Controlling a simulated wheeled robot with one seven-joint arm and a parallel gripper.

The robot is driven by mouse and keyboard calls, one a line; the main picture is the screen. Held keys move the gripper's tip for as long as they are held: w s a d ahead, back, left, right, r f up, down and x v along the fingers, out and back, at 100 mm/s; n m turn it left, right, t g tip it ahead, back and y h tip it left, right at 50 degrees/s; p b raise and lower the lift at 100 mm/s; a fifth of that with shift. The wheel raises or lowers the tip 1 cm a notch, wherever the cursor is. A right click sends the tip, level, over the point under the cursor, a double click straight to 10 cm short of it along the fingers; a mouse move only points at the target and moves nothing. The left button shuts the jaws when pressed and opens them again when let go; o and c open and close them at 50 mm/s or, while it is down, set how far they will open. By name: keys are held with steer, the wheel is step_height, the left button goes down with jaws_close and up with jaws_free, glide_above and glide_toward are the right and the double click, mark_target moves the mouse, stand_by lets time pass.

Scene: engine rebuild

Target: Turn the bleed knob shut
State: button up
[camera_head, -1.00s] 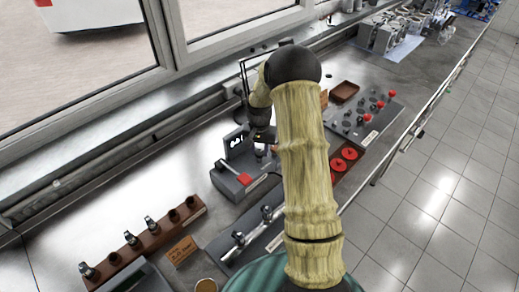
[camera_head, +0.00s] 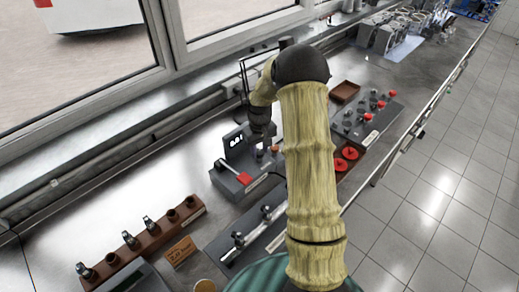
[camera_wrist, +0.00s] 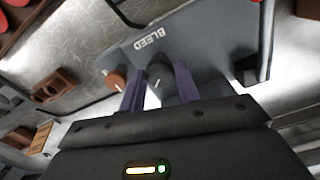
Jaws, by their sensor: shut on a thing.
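The bleed knob (camera_wrist: 157,70) is a dark grey round knob with a white pointer line, near the lettering BLEED on a grey unit (camera_wrist: 205,45) in the wrist view. My gripper (camera_wrist: 159,86) has its two purple fingers on either side of this knob and is shut on it. There my wrist is above the unit's right side and the fingertips are hard to make out.
A copper-coloured knob (camera_wrist: 115,79) with a pointer sits just left of my fingers. Red round parts (camera_head: 345,158) and a panel of red knobs (camera_head: 366,117) lie right of my arm. A brown rack (camera_head: 140,246) and a slotted grey fixture (camera_head: 247,238) stand in front.

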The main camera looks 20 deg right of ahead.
mark_target(260, 151)
steer(key=n, duration=0.4)
steer(key=shift+r+n, duration=0.1)
steer(key=shift+n, duration=0.2)
steer(key=n+p, duration=0.1)
steer(key=n, duration=0.4)
steer(key=shift+w+d, duration=0.1)
steer(key=o, duration=1)
step_height(260, 151, up, 17)
steer(key=b, duration=0.3)
steer(key=shift+r, duration=0.15)
